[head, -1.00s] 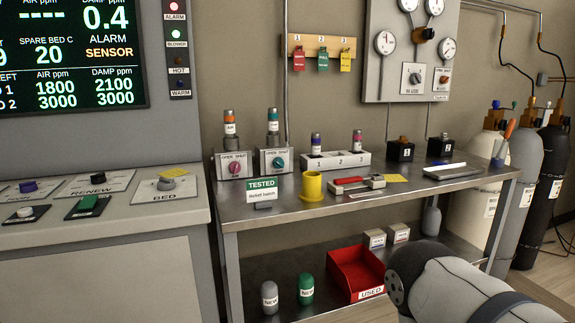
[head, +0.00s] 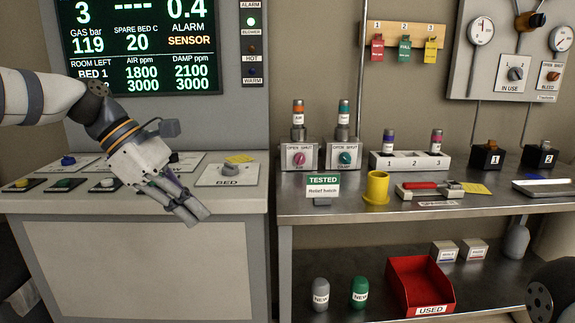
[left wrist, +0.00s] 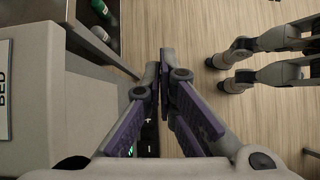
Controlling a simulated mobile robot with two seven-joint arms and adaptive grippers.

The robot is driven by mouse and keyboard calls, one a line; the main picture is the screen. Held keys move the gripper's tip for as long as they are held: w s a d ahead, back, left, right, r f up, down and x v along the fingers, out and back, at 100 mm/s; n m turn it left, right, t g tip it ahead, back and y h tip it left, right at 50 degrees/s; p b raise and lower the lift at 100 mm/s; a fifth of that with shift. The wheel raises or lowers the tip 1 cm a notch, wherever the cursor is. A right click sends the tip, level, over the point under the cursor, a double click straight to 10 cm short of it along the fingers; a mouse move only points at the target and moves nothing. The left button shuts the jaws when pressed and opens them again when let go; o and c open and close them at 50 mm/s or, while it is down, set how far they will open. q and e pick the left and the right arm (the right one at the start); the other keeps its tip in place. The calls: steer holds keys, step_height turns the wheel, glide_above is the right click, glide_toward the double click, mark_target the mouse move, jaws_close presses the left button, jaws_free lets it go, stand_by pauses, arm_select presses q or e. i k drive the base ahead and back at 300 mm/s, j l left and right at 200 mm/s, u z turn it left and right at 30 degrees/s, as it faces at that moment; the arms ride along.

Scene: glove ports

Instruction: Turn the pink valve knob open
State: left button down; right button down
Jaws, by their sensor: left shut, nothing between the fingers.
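The pink valve knob (head: 299,158) is on the front of a small grey box marked OPEN and SHUT, at the left end of the steel bench. An orange-banded cartridge (head: 298,113) stands upright on that box. My left gripper (head: 196,213) is shut and empty, pointing down and right in front of the grey console. It is left of the pink knob and lower in the picture, apart from it. In the left wrist view its purple-padded fingers (left wrist: 166,62) meet above the floor. My right gripper is not visible.
A similar box with a teal knob (head: 345,157) stands right of the pink one. In front are a TESTED sign (head: 323,184) and a yellow cup (head: 376,187). A gap separates the console (head: 130,200) from the bench (head: 420,211). A red USED bin (head: 412,290) is below.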

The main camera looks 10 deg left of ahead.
mark_target(299, 159)
steer(key=i, duration=1.45)
